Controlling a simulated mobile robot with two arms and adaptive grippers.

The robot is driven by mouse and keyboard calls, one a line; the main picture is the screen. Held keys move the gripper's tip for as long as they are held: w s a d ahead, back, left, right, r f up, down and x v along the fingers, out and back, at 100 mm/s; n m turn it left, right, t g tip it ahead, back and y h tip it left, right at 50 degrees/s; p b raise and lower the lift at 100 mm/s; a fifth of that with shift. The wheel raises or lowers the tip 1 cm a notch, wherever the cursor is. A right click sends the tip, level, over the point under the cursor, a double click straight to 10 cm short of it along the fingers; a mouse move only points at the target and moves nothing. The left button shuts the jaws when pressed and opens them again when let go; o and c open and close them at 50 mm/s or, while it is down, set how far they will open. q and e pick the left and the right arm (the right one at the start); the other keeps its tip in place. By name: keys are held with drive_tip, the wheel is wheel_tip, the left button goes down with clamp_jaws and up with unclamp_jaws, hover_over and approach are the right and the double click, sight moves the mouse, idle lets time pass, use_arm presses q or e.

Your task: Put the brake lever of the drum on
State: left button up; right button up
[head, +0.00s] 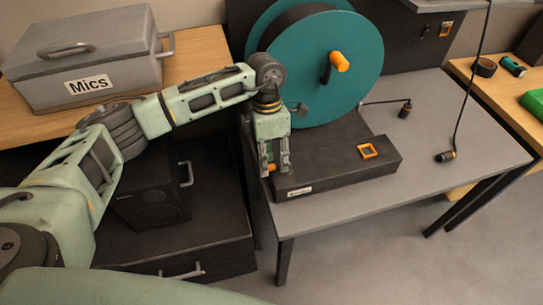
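The drum (318,95) is a large teal disc with a dark crank and an orange knob (340,61). It stands at the back left of the grey table, behind a long black box (330,168) with a small label whose writing I cannot read. My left gripper (277,172) points down at the left end of this box. Its two fingers stand apart. A small orange part (271,168) shows at the fingertips. It may be the brake lever's tip, but the fingers hide most of it, and I cannot tell whether they touch it. My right gripper is not in view.
A grey Mics case (85,60) stands on the wooden shelf at left. The table's right part is mostly clear.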

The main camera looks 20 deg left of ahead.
use_arm(q)
drive_tip(key=shift+f, duration=0.3)
clamp_jaws()
idle(0.5)
